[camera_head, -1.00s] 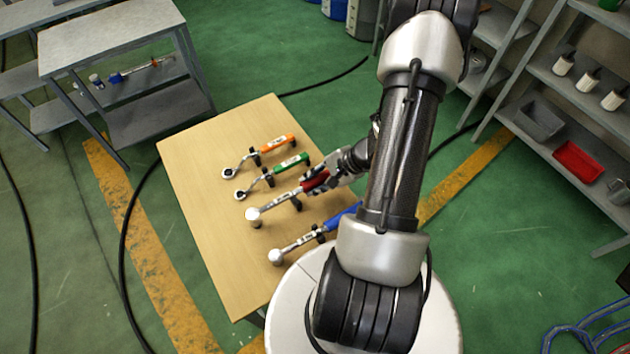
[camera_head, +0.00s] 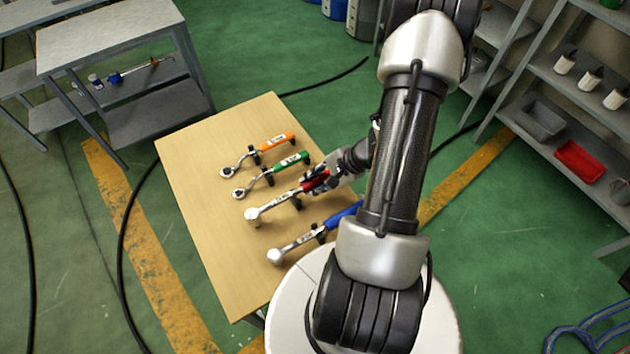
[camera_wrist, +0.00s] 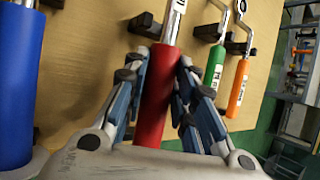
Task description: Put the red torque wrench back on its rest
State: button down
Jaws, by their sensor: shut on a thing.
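The red torque wrench (camera_head: 283,201) lies between the green and blue wrenches above the wooden table (camera_head: 200,170), its round head to the left. My gripper (camera_head: 322,182) is at the right end of the wrench, shut on its red handle. In the wrist view my gripper's fingers (camera_wrist: 160,95) stand on both sides of the red handle (camera_wrist: 157,98). A dark rest (camera_wrist: 146,24) shows beside the wrench's shaft in the wrist view. I cannot tell whether the wrench sits on its rest or just above it.
The green wrench (camera_head: 272,175) and orange wrench (camera_head: 259,151) lie on their rests on the far side. The blue wrench (camera_head: 314,235) lies on the near side, close to my arm. The table's left part is clear. Shelves (camera_head: 545,90) stand at the right.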

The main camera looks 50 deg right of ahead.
jog(key=shift+f+b, duration=1.1)
jog(key=shift+b, duration=0.3)
jog(key=c, duration=1.2)
grip_release()
jog(key=shift+c, duration=0.2)
jog(key=v, duration=1.2)
jog(key=shift+w, duration=0.1)
